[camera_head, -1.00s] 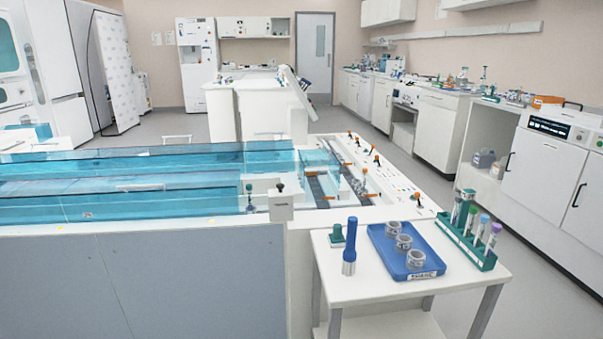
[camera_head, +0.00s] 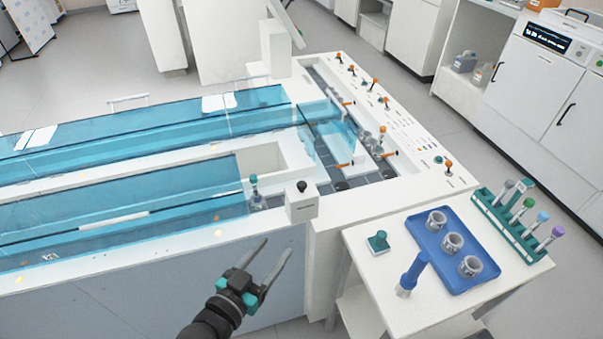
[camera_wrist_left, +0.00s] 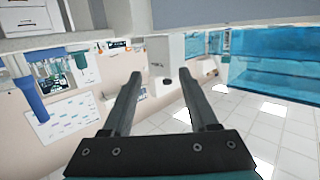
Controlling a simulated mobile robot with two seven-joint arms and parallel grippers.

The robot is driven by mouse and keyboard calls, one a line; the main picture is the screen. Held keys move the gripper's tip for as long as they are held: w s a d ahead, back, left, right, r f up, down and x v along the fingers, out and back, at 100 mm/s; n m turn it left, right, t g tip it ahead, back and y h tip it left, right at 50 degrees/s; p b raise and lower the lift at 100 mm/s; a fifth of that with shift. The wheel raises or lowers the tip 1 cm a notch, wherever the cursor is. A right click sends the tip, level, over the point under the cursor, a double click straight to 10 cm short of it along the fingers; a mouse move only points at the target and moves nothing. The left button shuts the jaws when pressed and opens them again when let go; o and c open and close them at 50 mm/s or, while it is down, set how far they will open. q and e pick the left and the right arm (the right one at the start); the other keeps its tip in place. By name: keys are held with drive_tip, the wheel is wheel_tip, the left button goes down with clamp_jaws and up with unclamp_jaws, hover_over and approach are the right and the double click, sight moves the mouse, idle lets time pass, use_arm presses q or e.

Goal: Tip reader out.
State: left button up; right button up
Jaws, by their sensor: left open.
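No part in view is plainly marked as the reader; a small white box (camera_head: 302,202) with a black ball knob (camera_head: 302,186) on top stands at the track's near corner, its label too small to read. A clear tube with a teal cap (camera_head: 254,192) stands just left of it in the track. My left gripper (camera_head: 276,252) is open and empty in front of the track's front wall, below and left of the box, touching nothing. In the left wrist view its two fingers (camera_wrist_left: 161,77) are spread apart. My right gripper is not in view.
The blue-covered track (camera_head: 120,215) fills the left. A white side table (camera_head: 365,285) at right holds a blue tray (camera_head: 425,250) with three grey cups, a blue handheld tool (camera_head: 411,272), a small teal piece (camera_head: 378,241) and a green rack (camera_head: 508,228) of capped tubes.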

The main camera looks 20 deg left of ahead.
sight(300, 187)
use_arm(q)
wheel_tip(300, 187, up, 6)
drive_tip(key=t, duration=0.2)
drive_tip(key=w, duration=0.5)
drive_tip(key=w+d+b, duration=0.1)
drive_tip(key=w, duration=0.4)
drive_tip(key=w+d, duration=0.1)
drive_tip(key=w, duration=0.4)
drive_tip(key=shift+w+d+f+b, duration=0.1)
drive_tip(key=shift+f+b, duration=0.05)
drive_tip(key=shift+b, duration=0.2)
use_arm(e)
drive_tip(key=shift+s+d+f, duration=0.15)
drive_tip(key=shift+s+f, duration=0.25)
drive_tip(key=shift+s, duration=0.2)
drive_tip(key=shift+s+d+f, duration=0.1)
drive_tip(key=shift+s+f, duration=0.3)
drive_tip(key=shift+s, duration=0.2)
use_arm(q)
clamp_jaws()
